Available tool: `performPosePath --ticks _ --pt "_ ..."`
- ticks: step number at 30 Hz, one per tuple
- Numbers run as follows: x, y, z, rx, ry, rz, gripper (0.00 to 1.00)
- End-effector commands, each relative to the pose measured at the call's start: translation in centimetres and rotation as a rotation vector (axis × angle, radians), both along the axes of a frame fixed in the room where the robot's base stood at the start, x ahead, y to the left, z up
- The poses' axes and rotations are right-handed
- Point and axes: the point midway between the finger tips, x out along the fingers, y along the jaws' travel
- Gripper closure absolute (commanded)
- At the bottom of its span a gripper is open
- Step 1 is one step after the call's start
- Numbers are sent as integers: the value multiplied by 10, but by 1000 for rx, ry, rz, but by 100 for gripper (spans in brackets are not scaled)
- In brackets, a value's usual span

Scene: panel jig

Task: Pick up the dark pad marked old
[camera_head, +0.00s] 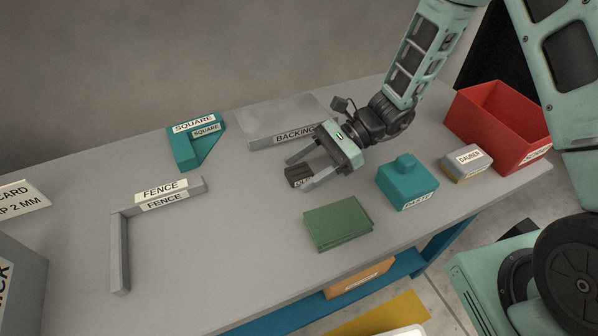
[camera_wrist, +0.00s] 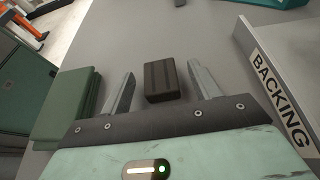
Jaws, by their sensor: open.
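The dark pad (camera_head: 298,174) is a small dark brown block on the grey bench, with a partly hidden light label on its front. My gripper (camera_head: 299,171) is open, with its two fingers on either side of the pad. In the wrist view the pad (camera_wrist: 161,80) lies between the open fingertips (camera_wrist: 160,76), with a visible gap to each finger. Whether the gripper touches the bench I cannot tell.
A grey backing block (camera_head: 285,122) stands just behind my gripper. Green plates (camera_head: 338,223) lie in front, and a teal paste pot (camera_head: 407,183), a dauber (camera_head: 466,161) and a red bin (camera_head: 500,125) stand right. The fence (camera_head: 162,200) and teal square (camera_head: 196,140) are left.

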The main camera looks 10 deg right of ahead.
Motion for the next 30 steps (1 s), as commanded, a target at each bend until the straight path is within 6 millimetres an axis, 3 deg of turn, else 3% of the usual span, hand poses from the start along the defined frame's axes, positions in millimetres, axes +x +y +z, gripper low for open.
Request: performPosePath --ticks 5,11,22,30 --pt "0 0 0 0 0 0 38" --pt "0 0 0 0 0 0 86" --pt "0 0 7 1 0 -1 87" --pt "1 0 57 1 -5 -1 87"
